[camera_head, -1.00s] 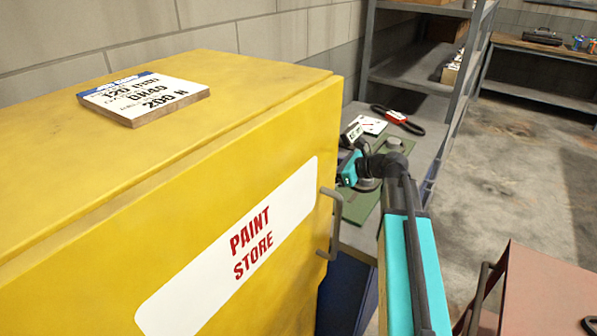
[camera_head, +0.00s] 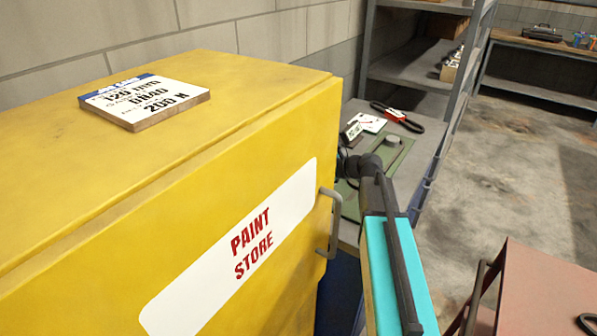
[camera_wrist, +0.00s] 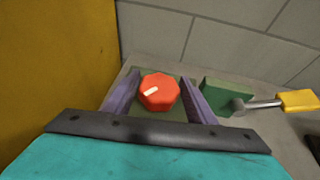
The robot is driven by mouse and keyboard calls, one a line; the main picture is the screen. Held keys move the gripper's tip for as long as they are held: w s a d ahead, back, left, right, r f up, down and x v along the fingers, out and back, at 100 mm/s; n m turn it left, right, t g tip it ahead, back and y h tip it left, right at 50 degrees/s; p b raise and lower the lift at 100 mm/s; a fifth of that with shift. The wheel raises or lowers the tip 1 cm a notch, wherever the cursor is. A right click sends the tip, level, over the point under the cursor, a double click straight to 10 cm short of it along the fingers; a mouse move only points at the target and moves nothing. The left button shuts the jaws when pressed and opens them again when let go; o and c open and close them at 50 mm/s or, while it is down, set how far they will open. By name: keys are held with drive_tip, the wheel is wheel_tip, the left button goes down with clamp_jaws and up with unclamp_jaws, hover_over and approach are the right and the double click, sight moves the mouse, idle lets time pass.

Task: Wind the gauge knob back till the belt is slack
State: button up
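In the wrist view an orange-red, many-sided knob (camera_wrist: 158,92) with a white pointer mark faces me. My gripper (camera_wrist: 159,94) has its two purple fingers spread on either side of the knob, with visible gaps; it looks open and not touching. The pointer mark lies left of the knob's centre, slanting slightly. In the head view my gripper and the knob are hidden behind the yellow cabinet. No fitted belt on the gauge can be made out.
The yellow paint-store cabinet (camera_head: 250,150) stands close on the left, with a sign board (camera_head: 145,98) on top and a protruding handle (camera_head: 333,225). A green block (camera_wrist: 226,95) and a yellow-handled tool (camera_wrist: 297,100) are right of the fingers. A reddish cart (camera_head: 545,290) stands front right.

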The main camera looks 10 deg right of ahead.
drive_tip(key=c, duration=0.6)
drive_tip(key=shift+c, duration=0.2)
drive_tip(key=shift+w+n+g, duration=0.1)
drive_tip(key=shift+n+g, duration=0.2)
drive_tip(key=shift+w+r+n+g+y+p, duration=0.15)
drive_tip(key=shift+n+g+y+p, duration=0.9)
drive_tip(key=shift+n+g, duration=0.25)
drive_tip(key=n+g+p, duration=0.2)
drive_tip(key=g, duration=0.1)
drive_tip(key=shift+n+y, duration=0.35)
drive_tip(key=shift+n, duration=0.05)
drive_tip(key=shift+n+g, duration=0.6)
drive_tip(key=shift+g, duration=0.2)
drive_tip(key=shift+s+n+g+p, duration=0.25)
drive_tip(key=shift+n+g+p, duration=0.05)
drive_tip(key=o, duration=1.1)
drive_tip(key=shift+c, duration=0.2)
